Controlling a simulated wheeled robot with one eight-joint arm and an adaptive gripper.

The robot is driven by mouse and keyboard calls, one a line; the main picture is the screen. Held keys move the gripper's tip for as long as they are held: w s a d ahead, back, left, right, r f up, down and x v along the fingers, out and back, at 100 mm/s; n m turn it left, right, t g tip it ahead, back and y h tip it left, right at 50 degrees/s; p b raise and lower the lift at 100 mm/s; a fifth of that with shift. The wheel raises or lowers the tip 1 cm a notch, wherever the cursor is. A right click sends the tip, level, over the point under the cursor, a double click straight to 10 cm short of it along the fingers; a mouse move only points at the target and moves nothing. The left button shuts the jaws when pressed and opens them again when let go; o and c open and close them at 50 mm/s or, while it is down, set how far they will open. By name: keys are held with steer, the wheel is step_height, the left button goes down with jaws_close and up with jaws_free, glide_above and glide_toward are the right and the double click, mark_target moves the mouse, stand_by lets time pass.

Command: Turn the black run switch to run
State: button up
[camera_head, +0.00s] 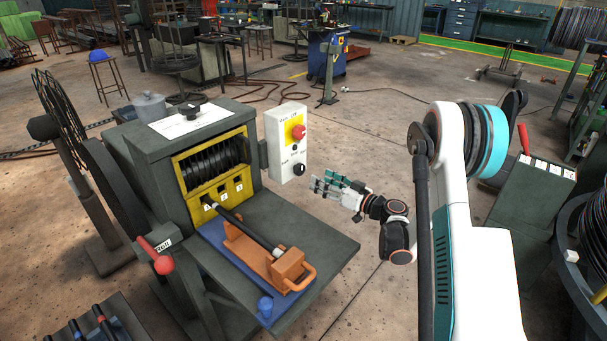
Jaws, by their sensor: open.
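The black run switch (299,169) is a small dark knob at the lower right of a white control box (287,145). The box is fixed to the right side of the dark green capstan machine (150,150). A red knob (298,131) on a yellow plate sits higher on the same box. The switch's exact setting is too small to read. My gripper (326,183) is open and empty. In the picture it is to the right of and slightly below the switch, with a gap between them.
A dark shelf (325,245) juts out below the box, with an orange fixture (275,260) and a black rod on it. A red-ended lever (163,264) is at the left. A green cabinet (520,205) stands at the right. Floor shows between machine and arm.

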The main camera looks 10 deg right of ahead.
mark_target(302, 170)
steer(key=b+x, duration=0.2)
steer(key=x, duration=0.7)
steer(key=c, duration=1.1)
